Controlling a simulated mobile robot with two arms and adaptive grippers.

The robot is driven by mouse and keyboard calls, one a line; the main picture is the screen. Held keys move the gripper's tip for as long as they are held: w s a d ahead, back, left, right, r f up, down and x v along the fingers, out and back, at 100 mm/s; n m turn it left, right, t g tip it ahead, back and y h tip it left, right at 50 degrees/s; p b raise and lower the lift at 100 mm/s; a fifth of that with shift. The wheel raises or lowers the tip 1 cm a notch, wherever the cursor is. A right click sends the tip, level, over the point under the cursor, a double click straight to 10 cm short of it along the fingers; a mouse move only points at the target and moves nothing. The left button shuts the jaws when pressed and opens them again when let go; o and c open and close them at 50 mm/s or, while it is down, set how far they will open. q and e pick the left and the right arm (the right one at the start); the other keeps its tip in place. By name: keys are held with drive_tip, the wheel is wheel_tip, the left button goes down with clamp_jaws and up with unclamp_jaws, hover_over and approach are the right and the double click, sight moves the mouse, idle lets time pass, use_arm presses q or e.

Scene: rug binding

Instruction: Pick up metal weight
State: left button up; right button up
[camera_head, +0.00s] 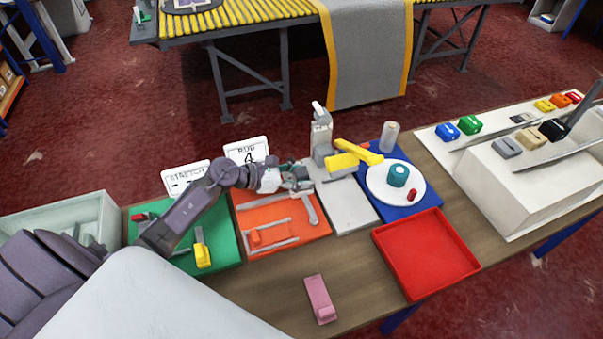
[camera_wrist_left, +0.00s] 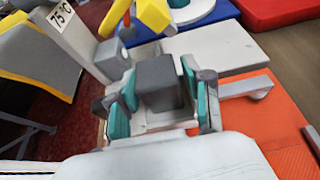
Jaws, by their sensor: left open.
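The metal weight (camera_wrist_left: 160,80) is a dark grey block in the left wrist view, between the teal-padded fingers of my left gripper (camera_wrist_left: 164,96). The fingers are open, one on each side of it; I cannot tell whether either pad touches it. In the head view my left gripper (camera_head: 300,180) is over the back edge of the orange mat (camera_head: 262,238), beside the grey press (camera_head: 321,130) with its yellow handle. The weight is hard to make out there, largely hidden by the gripper. My right gripper is not in view.
The press stands close to the gripper, and its label shows in the wrist view. A green mat (camera_head: 222,250) lies left of the orange one. A blue mat (camera_head: 392,208) with a white plate lies right. A red tray (camera_head: 425,255) and pink block (camera_head: 320,298) are in front.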

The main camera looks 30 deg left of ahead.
use_arm(q)
drive_tip(key=shift+w+d+f, duration=0.1)
drive_tip(key=shift+w, duration=0.05)
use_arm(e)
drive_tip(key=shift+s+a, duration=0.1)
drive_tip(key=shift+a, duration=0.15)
use_arm(q)
clamp_jaws()
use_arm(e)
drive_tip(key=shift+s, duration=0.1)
use_arm(q)
drive_tip(key=shift+r, duration=0.25)
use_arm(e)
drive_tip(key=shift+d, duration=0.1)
